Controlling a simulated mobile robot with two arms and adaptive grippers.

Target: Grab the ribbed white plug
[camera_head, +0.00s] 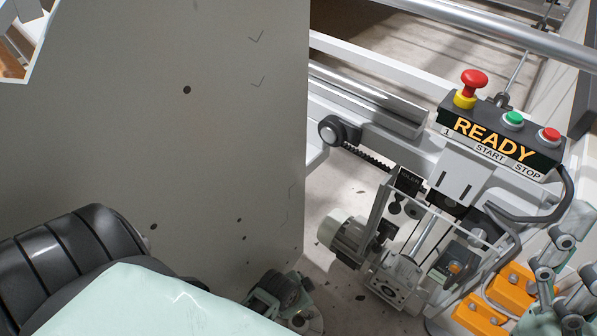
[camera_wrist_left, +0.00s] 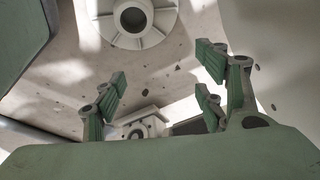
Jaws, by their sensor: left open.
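A white round piece with radial ribs and a dark central hole (camera_wrist_left: 112,25) is at the top of the left wrist view, partly cut off by the frame edge. It looks like the ribbed white plug. My left gripper (camera_wrist_left: 160,86) shows in the same view, its green-padded fingers spread apart with nothing between them. The white piece lies beyond the fingertips, and no contact shows. I cannot single out the plug in the head view.
A grey panel (camera_head: 170,120) fills the head view's left half. Right of it stand a control box (camera_head: 496,140) reading READY, a red emergency button (camera_head: 473,82), a machine head (camera_head: 400,270) and orange blocks (camera_head: 505,297). Speckled floor shows between them.

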